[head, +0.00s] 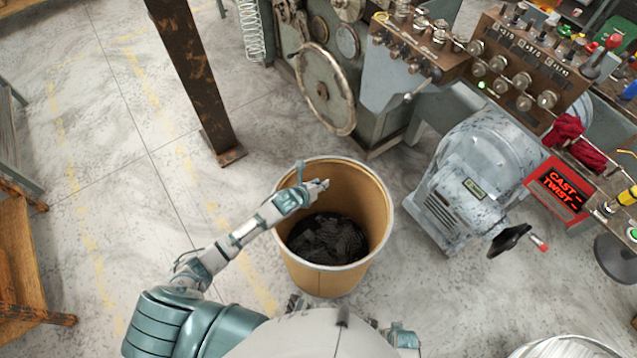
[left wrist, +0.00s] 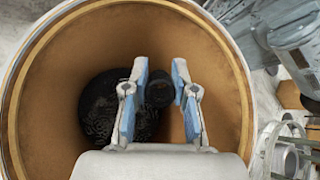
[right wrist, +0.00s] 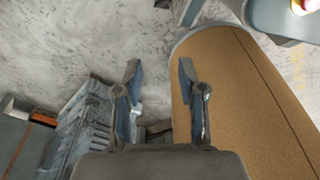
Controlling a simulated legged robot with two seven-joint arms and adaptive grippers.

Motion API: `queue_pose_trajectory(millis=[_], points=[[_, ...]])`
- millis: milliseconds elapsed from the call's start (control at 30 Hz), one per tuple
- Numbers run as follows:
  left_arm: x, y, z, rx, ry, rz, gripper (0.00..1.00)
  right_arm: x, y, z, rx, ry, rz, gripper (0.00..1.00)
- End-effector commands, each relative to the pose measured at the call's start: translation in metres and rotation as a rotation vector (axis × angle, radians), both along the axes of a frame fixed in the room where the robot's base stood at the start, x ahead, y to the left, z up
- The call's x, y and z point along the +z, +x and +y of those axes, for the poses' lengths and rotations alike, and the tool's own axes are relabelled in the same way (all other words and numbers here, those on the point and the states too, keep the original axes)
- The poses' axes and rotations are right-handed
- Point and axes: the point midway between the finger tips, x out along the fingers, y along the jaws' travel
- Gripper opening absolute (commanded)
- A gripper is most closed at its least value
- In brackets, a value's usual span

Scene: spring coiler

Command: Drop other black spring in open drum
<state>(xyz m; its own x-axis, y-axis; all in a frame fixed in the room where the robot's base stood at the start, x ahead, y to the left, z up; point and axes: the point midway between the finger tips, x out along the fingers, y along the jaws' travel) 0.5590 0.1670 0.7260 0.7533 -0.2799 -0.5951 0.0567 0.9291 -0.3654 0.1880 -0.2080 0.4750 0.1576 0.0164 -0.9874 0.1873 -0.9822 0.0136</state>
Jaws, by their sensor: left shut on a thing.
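The open drum (head: 371,212) is a tan fibre barrel with a pale rim, standing upright on the floor in the middle of the head view. A dark heap of black springs (head: 328,240) lies at its bottom. My left gripper (head: 316,186) is over the drum's opening. In the left wrist view it is shut on a black spring (left wrist: 160,91), seen end-on between the fingertips, with the drum's inner wall (left wrist: 217,75) around it. My right gripper (right wrist: 160,68) is open and empty, beside the drum's outer side (right wrist: 235,95) in the right wrist view.
A grey coiling machine with a handwheel (head: 325,88) stands behind the drum. A grey motor housing (head: 478,170) with a crank is to the right, near a red sign (head: 560,190). A rusty post (head: 195,75) stands at the left. The floor left of the drum is clear.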

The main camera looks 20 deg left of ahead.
Motion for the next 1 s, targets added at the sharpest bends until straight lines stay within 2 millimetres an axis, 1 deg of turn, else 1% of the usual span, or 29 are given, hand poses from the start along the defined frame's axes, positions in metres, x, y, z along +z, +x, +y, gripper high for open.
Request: queue_pose_trajectory(millis=[33,300,500,600,800,1000], points=[[-0.007,-0.001,-0.001,0.0,-0.001,0.002,0.0,0.003,0.003,0.0,-0.001,0.001,-0.003,0.4],[-0.026,-0.001,0.0,0.001,-0.004,0.003,0.0,0.044,0.02,0.002,-0.007,-0.001,-0.019,0.4],[-0.036,-0.001,0.001,0.001,-0.004,0.003,0.0,0.073,0.027,0.003,-0.01,-0.002,-0.026,0.4],[-0.039,-0.001,0.001,0.0,-0.003,0.002,0.0,0.083,0.028,0.002,-0.011,-0.001,-0.028,0.4],[-0.041,-0.001,0.0,0.0,-0.002,0.001,0.0,0.094,0.029,0.002,-0.012,-0.001,-0.032,0.4],[-0.041,-0.001,0.0,0.0,-0.001,0.001,0.0,0.096,0.029,0.001,-0.012,0.0,-0.032,0.4]])
